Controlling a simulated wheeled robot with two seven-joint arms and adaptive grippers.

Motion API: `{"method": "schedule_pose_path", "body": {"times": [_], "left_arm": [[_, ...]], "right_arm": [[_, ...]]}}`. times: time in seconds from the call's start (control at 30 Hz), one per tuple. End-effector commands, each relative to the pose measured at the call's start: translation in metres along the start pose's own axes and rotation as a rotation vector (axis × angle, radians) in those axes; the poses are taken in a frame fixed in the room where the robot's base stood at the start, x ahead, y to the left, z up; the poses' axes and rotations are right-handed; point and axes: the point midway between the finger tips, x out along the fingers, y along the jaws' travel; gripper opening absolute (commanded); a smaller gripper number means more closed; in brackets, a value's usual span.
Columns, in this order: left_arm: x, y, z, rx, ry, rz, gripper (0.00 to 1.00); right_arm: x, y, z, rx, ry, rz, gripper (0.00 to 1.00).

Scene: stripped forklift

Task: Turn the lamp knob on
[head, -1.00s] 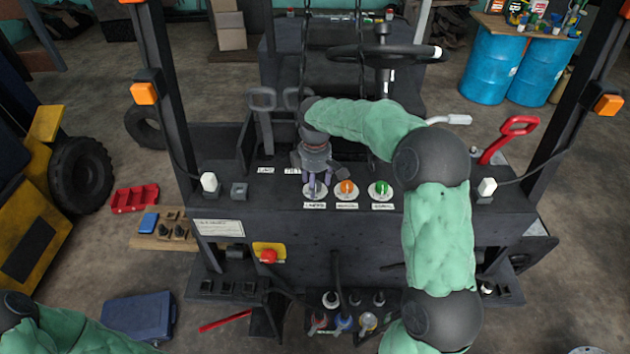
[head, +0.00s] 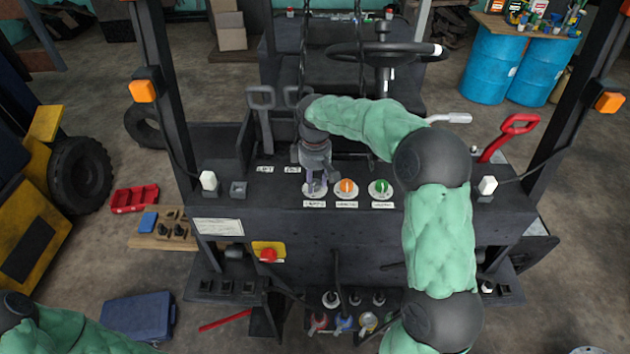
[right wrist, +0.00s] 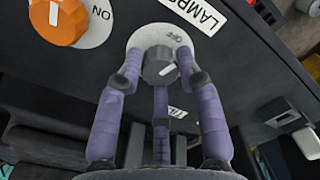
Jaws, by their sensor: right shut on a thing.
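The lamp knob (right wrist: 159,67) is a dark grey knob with a white pointer line on a round white plate (right wrist: 180,40) marked OFF. It is the leftmost of three knobs on the dark panel. A label reading LAMPS (right wrist: 200,14) lies beside it in the right wrist view. My right gripper (head: 316,187) reaches down onto this knob, and its purple fingers (right wrist: 160,75) are shut around it. My left gripper is out of view; only part of that arm shows at the lower left.
An orange knob (head: 346,188) and a green knob (head: 381,188) sit close to the right of my gripper. Two grey levers (head: 262,98) stand behind to the left. A red emergency button (head: 267,255) is on the panel's front. A steering wheel (head: 384,52) is behind.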

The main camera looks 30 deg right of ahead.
Motion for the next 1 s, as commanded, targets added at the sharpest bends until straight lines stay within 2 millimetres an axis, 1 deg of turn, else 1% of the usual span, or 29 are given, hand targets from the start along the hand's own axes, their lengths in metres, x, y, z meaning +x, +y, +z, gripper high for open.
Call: {"method": "schedule_pose_path", "body": {"times": [0.3,0.6,0.8,1.0], "left_arm": [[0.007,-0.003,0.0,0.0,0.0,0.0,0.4],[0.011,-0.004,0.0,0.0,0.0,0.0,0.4],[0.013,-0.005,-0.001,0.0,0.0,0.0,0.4],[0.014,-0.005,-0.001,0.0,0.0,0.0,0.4]], "right_arm": [[0.001,0.0,0.0,0.301,0.0,0.0,0.04],[0.001,0.0,0.0,0.55,0.0,-0.001,0.04],[0.001,0.0,0.0,0.666,0.0,-0.001,0.04],[0.001,0.0,0.0,0.734,0.0,-0.001,0.04]]}}
